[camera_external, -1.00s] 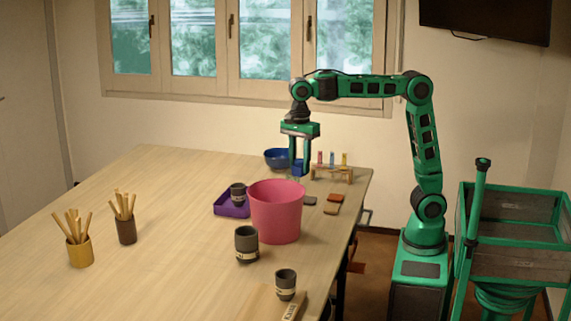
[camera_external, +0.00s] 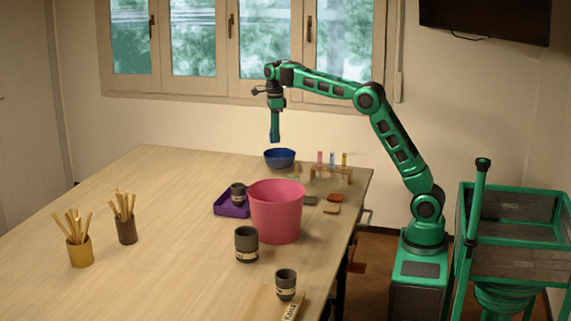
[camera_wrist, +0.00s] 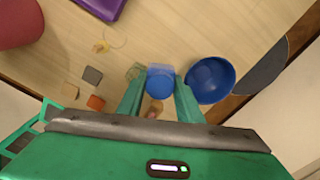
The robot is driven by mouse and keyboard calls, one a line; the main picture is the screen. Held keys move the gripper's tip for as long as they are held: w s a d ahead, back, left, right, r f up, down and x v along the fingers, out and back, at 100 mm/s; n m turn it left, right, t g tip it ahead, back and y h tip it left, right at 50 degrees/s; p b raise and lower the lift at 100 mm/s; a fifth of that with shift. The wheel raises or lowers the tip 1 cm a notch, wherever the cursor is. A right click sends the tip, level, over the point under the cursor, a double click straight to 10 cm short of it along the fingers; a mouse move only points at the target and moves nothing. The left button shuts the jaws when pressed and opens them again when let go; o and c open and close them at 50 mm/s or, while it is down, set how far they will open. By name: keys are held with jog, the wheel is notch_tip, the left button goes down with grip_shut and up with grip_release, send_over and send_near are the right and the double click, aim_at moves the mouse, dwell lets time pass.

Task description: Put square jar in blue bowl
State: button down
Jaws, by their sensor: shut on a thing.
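The square jar (camera_wrist: 160,83) is blue with a paler see-through upper edge. My gripper (camera_wrist: 158,98) is shut on it, one green finger on each side. In the external view my gripper (camera_external: 275,133) hangs pointing down, with the small blue jar at its tip, above the table's far edge. The blue bowl (camera_external: 280,158) stands on the table just below and slightly right of the jar, with a gap between them. In the wrist view the bowl (camera_wrist: 203,84) is open and looks empty, right of the jar and beside my right finger.
A pink bucket (camera_external: 276,215) and a purple tray (camera_external: 228,211) holding a dark cup stand nearer. A rack of coloured tubes (camera_external: 332,174) is right of the bowl, with several small tiles (camera_external: 332,209) in front.

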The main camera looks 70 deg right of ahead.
jog(key=d+f, duration=0.2)
jog(key=d, duration=0.2)
send_over(279, 156)
jog(key=s+a, duration=0.2)
jog(key=a, duration=0.3)
jog(key=shift+m, duration=0.3)
notch_tip(279, 156, down, 10)
jog(key=shift+w+a+f, duration=0.1)
jog(key=shift+f, duration=2.1)
jog(key=shift+f, duration=0.25)
jog(key=c, duration=1.3)
grip_release()
jog(key=shift+o, duration=0.2)
